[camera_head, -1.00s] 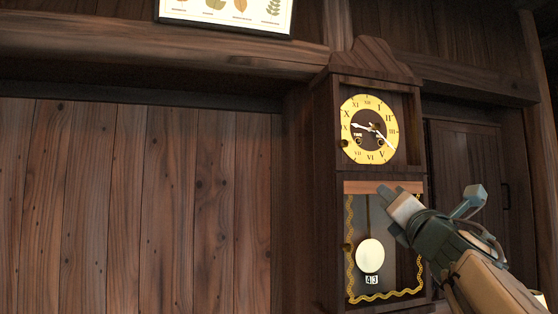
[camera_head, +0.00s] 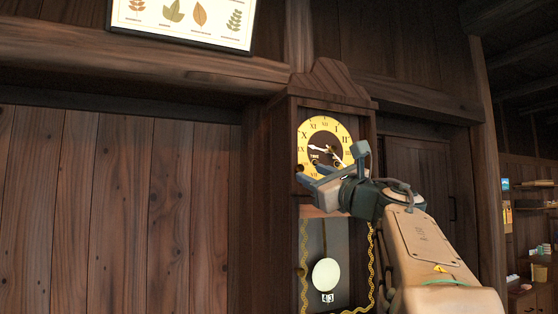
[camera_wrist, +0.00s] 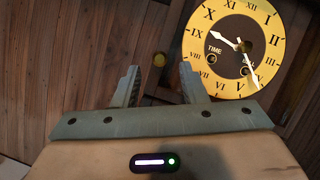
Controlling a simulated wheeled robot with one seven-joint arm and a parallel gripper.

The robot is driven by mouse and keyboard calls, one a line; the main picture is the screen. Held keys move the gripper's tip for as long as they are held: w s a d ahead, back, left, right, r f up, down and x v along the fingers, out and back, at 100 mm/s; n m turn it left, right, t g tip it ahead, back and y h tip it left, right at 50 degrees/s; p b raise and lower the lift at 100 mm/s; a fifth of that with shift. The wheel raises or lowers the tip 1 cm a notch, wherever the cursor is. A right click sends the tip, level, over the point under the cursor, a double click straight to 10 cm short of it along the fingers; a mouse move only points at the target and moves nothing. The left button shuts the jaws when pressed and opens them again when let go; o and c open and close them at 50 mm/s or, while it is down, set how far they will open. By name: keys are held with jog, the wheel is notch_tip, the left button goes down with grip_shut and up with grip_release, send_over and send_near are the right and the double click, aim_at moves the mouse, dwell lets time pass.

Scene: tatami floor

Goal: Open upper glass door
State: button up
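The wall clock's upper glass door (camera_head: 312,132) covers a gold dial with Roman numerals and looks closed. The dial also fills the upper right of the wrist view (camera_wrist: 232,45). A small round knob (camera_wrist: 160,61) sits at the door's left side, low beside the dial. My gripper (camera_head: 332,168) is in front of the lower part of the dial in the head view. In the wrist view my gripper (camera_wrist: 161,80) is open, with the knob seen between its two fingers. I cannot tell how far the fingertips are from the knob.
The clock's lower window shows a pendulum (camera_head: 326,273) behind gold-trimmed glass. A framed leaf picture (camera_head: 183,20) hangs at the upper left. Plank wall (camera_head: 130,215) lies left of the clock. Shelves with small items (camera_head: 532,205) stand far right.

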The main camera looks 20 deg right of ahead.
aim_at(302, 169)
jog(key=p+x, duration=0.1)
jog(key=x, duration=0.3)
